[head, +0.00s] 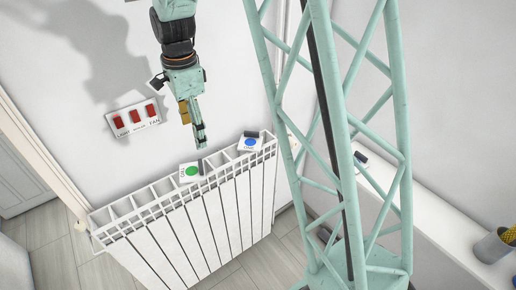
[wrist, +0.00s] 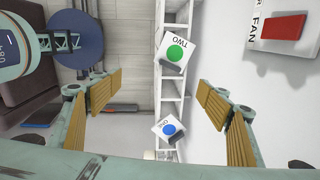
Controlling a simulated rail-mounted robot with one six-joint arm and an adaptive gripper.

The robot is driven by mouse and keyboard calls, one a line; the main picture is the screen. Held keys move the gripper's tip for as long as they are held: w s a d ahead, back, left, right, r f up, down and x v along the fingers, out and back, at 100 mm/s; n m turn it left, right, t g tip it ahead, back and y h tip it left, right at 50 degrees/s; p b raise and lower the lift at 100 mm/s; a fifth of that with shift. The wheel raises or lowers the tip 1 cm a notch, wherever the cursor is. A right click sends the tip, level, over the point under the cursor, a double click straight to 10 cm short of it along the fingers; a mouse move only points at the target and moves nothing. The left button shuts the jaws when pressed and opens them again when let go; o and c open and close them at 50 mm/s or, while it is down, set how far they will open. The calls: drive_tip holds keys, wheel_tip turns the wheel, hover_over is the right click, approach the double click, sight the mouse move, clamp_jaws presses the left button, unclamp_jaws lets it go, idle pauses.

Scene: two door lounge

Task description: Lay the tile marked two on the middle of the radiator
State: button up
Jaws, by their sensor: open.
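The tile marked two (head: 190,172) is white with a green dot and lies on the top of the white radiator (head: 160,240), near the middle of its length. In the wrist view this tile (wrist: 175,50) sits slightly turned across the radiator's top (wrist: 172,88), its word readable. My gripper (head: 201,145) hangs just above and behind the radiator top, between this tile and the blue-dotted one. In the wrist view my gripper (wrist: 160,98) has its tan-padded fingers wide apart, with nothing held. Whether the tile lies fully flat is hard to tell.
The tile marked one (head: 249,144), with a blue dot, lies on the radiator's right end. A wall panel with red switches (head: 134,117) is behind, left of my arm. A white ledge (head: 420,215) at right bears a small dark item (head: 361,156) and a pot (head: 493,246).

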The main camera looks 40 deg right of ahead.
drive_tip(key=s+a+r+n+t, duration=0.2)
drive_tip(key=s+r+n, duration=0.8)
drive_tip(key=s+r, duration=0.85)
drive_tip(key=s+r+n, duration=0.1)
drive_tip(key=s+n, duration=0.3)
drive_tip(key=s, duration=0.6)
drive_tip(key=s+r+n+t, duration=0.1)
drive_tip(key=s+n, duration=0.4)
drive_tip(key=s, duration=0.5)
drive_tip(key=shift+s+a+r, duration=0.2)
drive_tip(key=shift+s+r, duration=0.2)
drive_tip(key=shift+r, duration=0.4)
